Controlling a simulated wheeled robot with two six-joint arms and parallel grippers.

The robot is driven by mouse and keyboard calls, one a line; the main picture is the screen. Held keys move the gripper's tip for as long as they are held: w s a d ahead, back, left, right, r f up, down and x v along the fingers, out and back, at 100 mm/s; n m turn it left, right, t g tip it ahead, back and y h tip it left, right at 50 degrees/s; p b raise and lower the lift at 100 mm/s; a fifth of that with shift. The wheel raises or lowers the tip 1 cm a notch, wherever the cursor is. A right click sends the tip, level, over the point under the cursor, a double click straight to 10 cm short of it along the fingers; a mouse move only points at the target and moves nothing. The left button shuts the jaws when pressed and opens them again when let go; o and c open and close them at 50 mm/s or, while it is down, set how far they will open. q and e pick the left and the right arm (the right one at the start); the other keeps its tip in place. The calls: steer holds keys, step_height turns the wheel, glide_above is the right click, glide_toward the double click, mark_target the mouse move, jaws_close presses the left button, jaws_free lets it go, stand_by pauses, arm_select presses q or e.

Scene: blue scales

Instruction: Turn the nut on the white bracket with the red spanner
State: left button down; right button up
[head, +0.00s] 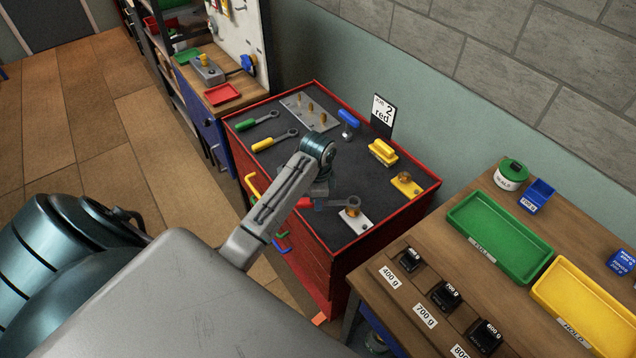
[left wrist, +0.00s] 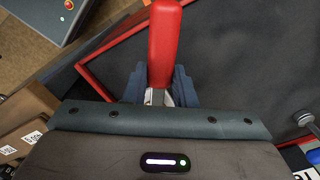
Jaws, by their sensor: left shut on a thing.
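The red spanner shows its red handle (head: 305,203) beside my left gripper (head: 319,192) in the head view. In the left wrist view the red handle (left wrist: 165,45) sticks up from between the fingers of my left gripper (left wrist: 158,88), which is shut on it. The spanner's grey shaft reaches right toward the brass nut (head: 353,212) on the white bracket (head: 358,224), near the cabinet top's front right corner. The spanner's head is at the nut; I cannot tell whether it is around it. The nut and bracket are hidden in the left wrist view. My right gripper is not in view.
The red cabinet's dark top also holds a green spanner (head: 257,121), a yellow spanner (head: 275,140), a grey plate with pegs (head: 318,119), a yellow bracket (head: 407,184) and a sign reading "2 red" (head: 382,110). A wooden table with a green tray (head: 499,238) stands at right.

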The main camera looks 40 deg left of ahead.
arm_select(q)
steer(key=shift+r, duration=1.35)
